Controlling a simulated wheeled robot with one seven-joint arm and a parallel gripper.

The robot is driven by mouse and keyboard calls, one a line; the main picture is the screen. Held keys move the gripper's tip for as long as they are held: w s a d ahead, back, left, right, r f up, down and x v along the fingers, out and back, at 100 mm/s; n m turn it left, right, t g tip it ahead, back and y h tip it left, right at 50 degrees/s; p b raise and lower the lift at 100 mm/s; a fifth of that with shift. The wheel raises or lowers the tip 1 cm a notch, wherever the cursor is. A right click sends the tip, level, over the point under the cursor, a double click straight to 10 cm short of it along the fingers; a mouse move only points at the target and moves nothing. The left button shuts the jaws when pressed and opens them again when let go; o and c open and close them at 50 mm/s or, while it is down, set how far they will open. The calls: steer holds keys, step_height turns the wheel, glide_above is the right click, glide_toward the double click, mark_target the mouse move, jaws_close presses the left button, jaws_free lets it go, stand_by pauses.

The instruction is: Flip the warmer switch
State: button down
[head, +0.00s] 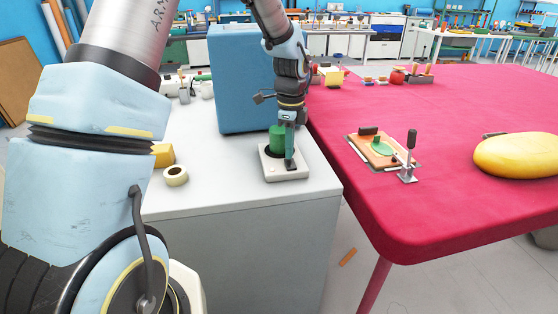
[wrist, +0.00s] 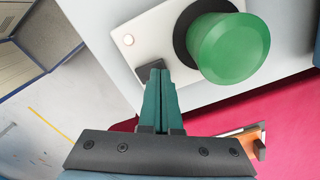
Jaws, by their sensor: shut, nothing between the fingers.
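The warmer is a small white box (head: 284,172) on the grey cabinet top; it also shows in the wrist view (wrist: 156,40). A green round-topped pot (head: 276,136) sits in its dark ring, large in the wrist view (wrist: 232,48). A small pale round lamp (wrist: 128,40) is on the box's face. A dark part by my fingertips may be the switch; they partly cover it and I cannot tell its position. My gripper (head: 289,162) points down at the front of the box beside the pot. Its teal fingers (wrist: 158,76) are together and empty. Contact is unclear.
A large blue box (head: 238,80) stands close behind the warmer. A tape roll (head: 175,176) and a yellow block (head: 163,154) lie left. The red table (head: 440,115) to the right holds a clamp board (head: 380,150) and a yellow inflatable (head: 518,156).

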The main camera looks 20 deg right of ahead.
steer(key=shift+f+b, duration=0.3)
steer(key=shift+f, duration=0.35)
stand_by(0.4)
step_height(320, 180, up, 7)
steer(key=p, duration=0.6)
steer(key=shift+r, duration=0.1)
stand_by(0.3)
